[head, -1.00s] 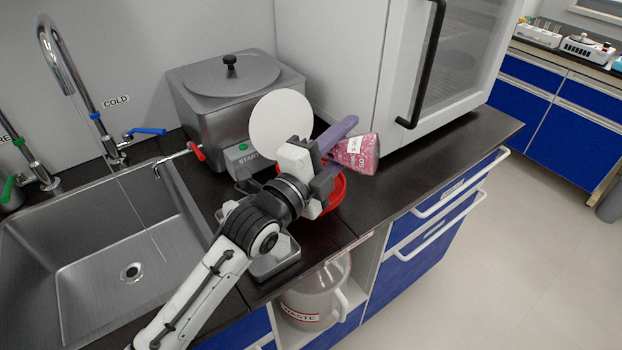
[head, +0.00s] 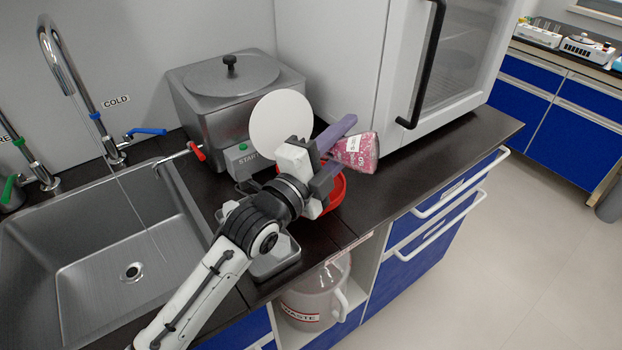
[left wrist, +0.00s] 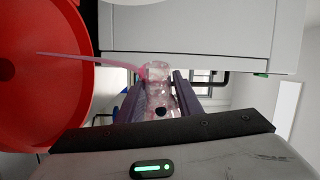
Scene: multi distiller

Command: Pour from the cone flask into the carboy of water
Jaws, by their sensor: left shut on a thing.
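The cone flask (head: 358,152), with pink contents and a white label, lies tilted far over in my left gripper (head: 342,138). My left gripper's purple fingers are shut on it. In the left wrist view the flask (left wrist: 160,102) shows between the fingers, and a thin pink stream (left wrist: 95,62) runs from its mouth to the red funnel (left wrist: 35,100). In the head view the red funnel (head: 336,196) sits in the counter, partly hidden by my gripper. A clear carboy (head: 318,290) labelled WASTE stands in the open cabinet below. My right gripper is not in view.
A metal bath (head: 235,105) with a lid and START panel stands behind my gripper. A sink (head: 100,250) with a tap is at the left. A grey-white cabinet (head: 330,60) with a black handle stands behind. The dark counter (head: 440,150) is clear at the right.

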